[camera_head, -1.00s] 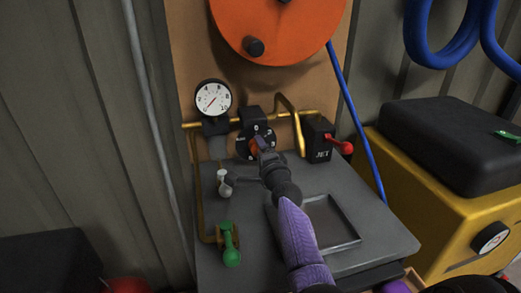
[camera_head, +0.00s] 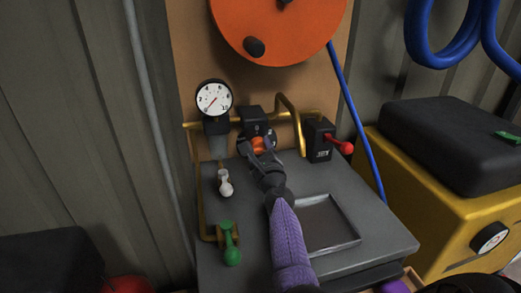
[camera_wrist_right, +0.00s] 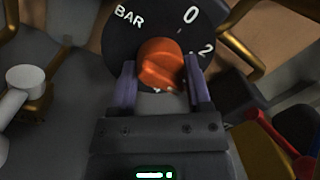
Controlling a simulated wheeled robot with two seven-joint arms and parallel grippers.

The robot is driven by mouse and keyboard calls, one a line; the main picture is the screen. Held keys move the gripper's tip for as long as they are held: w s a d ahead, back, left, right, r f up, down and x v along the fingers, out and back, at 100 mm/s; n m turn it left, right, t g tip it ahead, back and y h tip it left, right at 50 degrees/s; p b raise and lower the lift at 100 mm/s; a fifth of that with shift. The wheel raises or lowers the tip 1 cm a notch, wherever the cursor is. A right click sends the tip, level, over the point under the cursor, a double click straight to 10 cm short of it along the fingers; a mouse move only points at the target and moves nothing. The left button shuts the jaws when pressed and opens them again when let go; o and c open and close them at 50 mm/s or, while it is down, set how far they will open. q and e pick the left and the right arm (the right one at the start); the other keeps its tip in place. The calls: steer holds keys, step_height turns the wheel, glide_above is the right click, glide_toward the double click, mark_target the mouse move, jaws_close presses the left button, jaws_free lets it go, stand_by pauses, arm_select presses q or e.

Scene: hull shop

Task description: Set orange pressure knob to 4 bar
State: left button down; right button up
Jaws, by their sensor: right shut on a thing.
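The orange pressure knob (camera_head: 259,144) sits on a black dial on the panel's back, behind the grey bench top. In the right wrist view the knob (camera_wrist_right: 158,65) is between the two purple fingers of my right gripper (camera_wrist_right: 164,88), which is shut on it. The dial (camera_wrist_right: 130,44) shows BAR, 0 and 2; a partly hidden mark below the knob looks like 4. The knob's narrow grip points downward in that view, near that mark. A white round gauge (camera_head: 215,98) stands left of the dial, its needle toward the lower left. My left gripper is not in view.
A black JET box (camera_head: 318,142) with a red lever is right of the dial. A white-handled valve (camera_head: 225,184) and a green-handled valve (camera_head: 230,245) stand at left. Brass pipes (camera_head: 290,110) run around the dial. A shallow tray (camera_head: 355,238) lies on the bench.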

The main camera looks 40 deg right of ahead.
steer(key=m, duration=0.3)
steer(key=shift+g, duration=0.3)
steer(key=m+p, duration=0.1)
steer(key=m, duration=0.3)
steer(key=shift+a+h, duration=0.1)
steer(key=shift+h, duration=0.2)
steer(key=shift+m+p, duration=0.45)
steer(key=shift+m, duration=0.75)
steer(key=shift+m+g, duration=0.4)
steer(key=shift+m, duration=0.6)
steer(key=shift+m+p, duration=0.3)
steer(key=o, duration=1.3)
